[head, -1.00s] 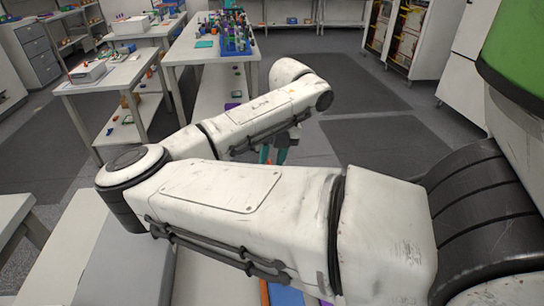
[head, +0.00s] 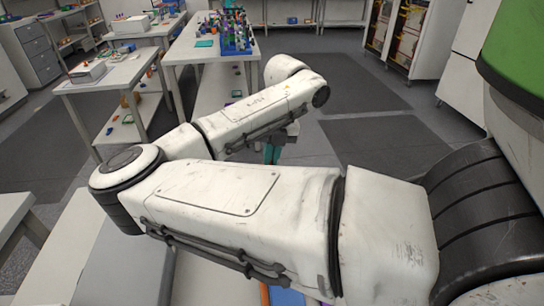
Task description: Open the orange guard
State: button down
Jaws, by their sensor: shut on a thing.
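My gripper (head: 272,153) shows only in part in the head view, as teal fingers below the far end of my white arm. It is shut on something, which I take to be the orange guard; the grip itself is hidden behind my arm. The guard cannot be made out. A small orange sliver (head: 264,294) shows under my arm at the bottom edge, but I cannot tell what it belongs to. The battery cycler cannot be identified either.
A pale bench surface (head: 80,240) lies under my arm at the lower left. A white table (head: 205,50) with a blue rack (head: 236,40) of small parts stands at the back. An open cabinet (head: 410,35) stands at the back right. The floor right of centre is clear.

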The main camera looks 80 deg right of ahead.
jog(key=w+g+b, duration=0.1)
jog(key=w+r+g+h+b, duration=0.1)
jog(key=g+b, duration=0.1)
jog(key=w+a+g+h+b, duration=0.1)
jog(key=shift+w+a+r+g, duration=0.1)
jog(key=shift+r+g, duration=0.15)
jog(key=shift+g, duration=0.15)
jog(key=w+g+b, duration=0.1)
jog(key=w+a+g+h+b, duration=0.1)
jog(key=g, duration=0.1)
jog(key=shift+w+r+h, duration=0.15)
jog(key=shift+r+h, duration=0.05)
jog(key=shift+h, duration=0.1)
jog(key=g, duration=0.1)
jog(key=w+g+h+b, duration=0.1)
jog(key=w+a+g, duration=0.1)
jog(key=shift+w+f+g+b, duration=0.1)
jog(key=shift+f+g+b, duration=0.2)
jog(key=shift+g+b, duration=0.1)
jog(key=shift+w+a+f+g+h+b, duration=0.2)
jog(key=shift+w+g+h+b, duration=0.25)
jog(key=shift+g, duration=0.3)
jog(key=shift+w+a+f+g+h+b, duration=0.15)
jog(key=shift+w+f+g+h+b, duration=0.2)
jog(key=shift+g+b, duration=0.3)
jog(key=shift+w+a+f+g+h+b, duration=0.25)
jog(key=shift+w+g+b, duration=0.2)
jog(key=shift+g, duration=0.35)
jog(key=shift+d, duration=0.1)
